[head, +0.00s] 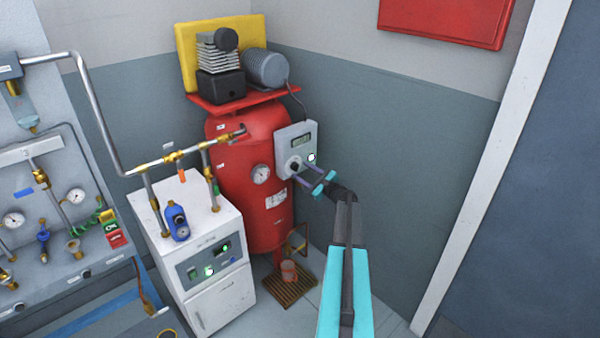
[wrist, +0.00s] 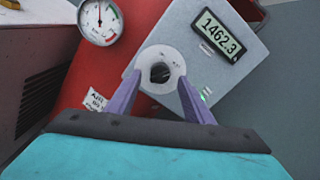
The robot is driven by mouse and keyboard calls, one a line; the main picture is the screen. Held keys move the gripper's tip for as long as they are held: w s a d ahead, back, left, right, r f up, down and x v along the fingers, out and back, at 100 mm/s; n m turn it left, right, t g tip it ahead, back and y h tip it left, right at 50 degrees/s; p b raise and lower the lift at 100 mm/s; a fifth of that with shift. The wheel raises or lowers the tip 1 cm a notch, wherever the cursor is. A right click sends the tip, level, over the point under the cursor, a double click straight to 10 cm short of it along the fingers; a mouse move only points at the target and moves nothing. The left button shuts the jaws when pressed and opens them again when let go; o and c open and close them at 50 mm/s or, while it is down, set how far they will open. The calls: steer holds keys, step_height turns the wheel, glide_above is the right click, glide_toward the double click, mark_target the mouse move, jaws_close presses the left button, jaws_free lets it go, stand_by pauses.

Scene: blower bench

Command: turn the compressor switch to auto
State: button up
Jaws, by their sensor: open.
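The grey compressor control box (head: 297,139) is mounted on the right side of the red compressor tank (head: 241,185). Its rotary switch (head: 295,167) is a dark knob on a pale round plate low on the box. In the wrist view the switch (wrist: 160,72) lies between my fingertips, and the lettering on its plate is too small to read. My gripper (head: 306,174) is open in front of the box, its two purple fingers pointing at the switch, one on either side. It also shows in the wrist view (wrist: 159,80). I cannot tell whether the fingers touch the knob.
A pressure gauge (head: 261,174) is on the tank to the left. A white dryer cabinet (head: 222,300) with pipes above stands left of the tank.

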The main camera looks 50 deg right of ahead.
steer(key=s+b, duration=0.2)
steer(key=s, duration=0.8)
steer(key=shift+s+a, duration=0.4)
